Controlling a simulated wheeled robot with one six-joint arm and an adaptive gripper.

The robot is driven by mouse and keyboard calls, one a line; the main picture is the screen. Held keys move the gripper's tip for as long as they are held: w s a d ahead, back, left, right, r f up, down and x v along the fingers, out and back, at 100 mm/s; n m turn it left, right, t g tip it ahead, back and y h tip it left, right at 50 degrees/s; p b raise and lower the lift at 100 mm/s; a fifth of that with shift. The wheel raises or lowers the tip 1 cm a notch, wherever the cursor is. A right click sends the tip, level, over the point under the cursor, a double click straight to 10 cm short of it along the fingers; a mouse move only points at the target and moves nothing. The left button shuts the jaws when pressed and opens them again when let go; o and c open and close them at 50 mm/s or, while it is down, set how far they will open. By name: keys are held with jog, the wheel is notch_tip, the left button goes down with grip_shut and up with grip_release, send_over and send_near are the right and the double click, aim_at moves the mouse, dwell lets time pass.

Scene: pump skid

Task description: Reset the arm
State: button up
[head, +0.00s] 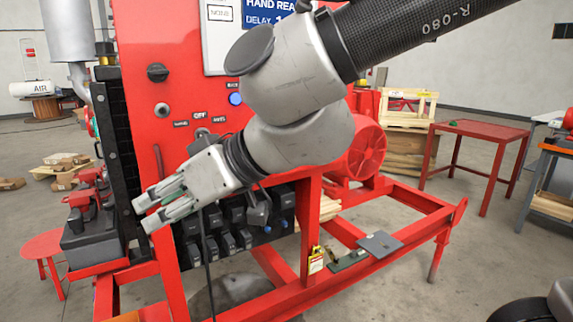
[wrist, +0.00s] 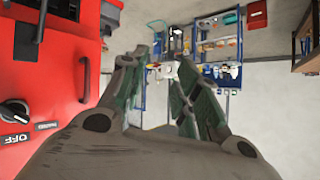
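My arm reaches across the front of the red pump skid panel (head: 165,120) in the head view, bent at its grey joints. My gripper (head: 143,214) is at the panel's lower left and points left. It is in front of the panel, with nothing between its fingers. In the wrist view my gripper (wrist: 168,62) shows its two green-padded fingers apart with a gap between them. The red panel also fills the left of the wrist view, beside the fingers. My arm hides part of the panel's middle.
Black valve blocks (head: 215,240) sit below my gripper. A yellow padlock tag (head: 315,261) and a grey plate (head: 380,244) are on the red frame. A red table (head: 470,130) stands right.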

jog(key=w+d+f+m+h, duration=0.2)
jog(key=d, duration=0.8)
jog(key=w+d+f+m+h, duration=0.1)
jog(key=w+d+f+h, duration=0.15)
jog(key=d, duration=0.65)
jog(key=w+d+f+m+h, duration=0.2)
jog(key=d+h, duration=0.1)
jog(key=d, duration=0.7)
jog(key=s+d+m+t+h, duration=0.1)
jog(key=d+m, duration=0.3)
jog(key=d, duration=0.8)
jog(key=s+d+r+m+t+h, duration=0.1)
jog(key=s+d+m+h, duration=0.1)
jog(key=d, duration=1)
jog(key=shift+s+d+r+m+h, duration=0.35)
jog(key=shift+d+m+h, duration=0.1)
jog(key=shift+m, duration=0.55)
jog(key=shift+a, duration=0.1)
jog(key=shift+c, duration=0.5)
